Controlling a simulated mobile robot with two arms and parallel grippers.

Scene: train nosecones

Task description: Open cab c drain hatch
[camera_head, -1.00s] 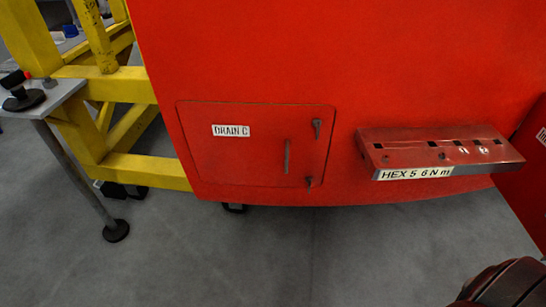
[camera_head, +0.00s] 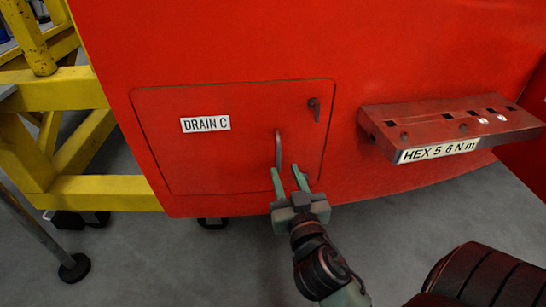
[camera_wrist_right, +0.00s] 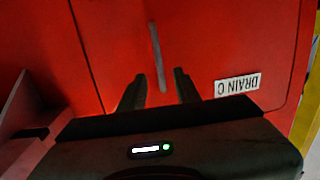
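The red drain hatch (camera_head: 225,160), labelled DRAIN C (camera_head: 206,124), lies flush and closed in the red cab panel. A thin vertical handle (camera_head: 278,148) stands on its right part, with a small dark latch (camera_head: 314,108) at the upper right corner. The lower latch is hidden behind my right gripper. My right gripper (camera_head: 289,180) is open, its green fingers pointing up at the handle's lower end. In the right wrist view the handle (camera_wrist_right: 157,58) lies ahead of and between the spread fingers (camera_wrist_right: 160,88), not gripped. My left gripper is not in view.
A red shelf (camera_head: 445,128) marked HEX 5 6 N m juts from the panel to the right of the hatch. Yellow framing (camera_head: 60,95) stands at the left. Grey floor (camera_head: 150,270) is open below.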

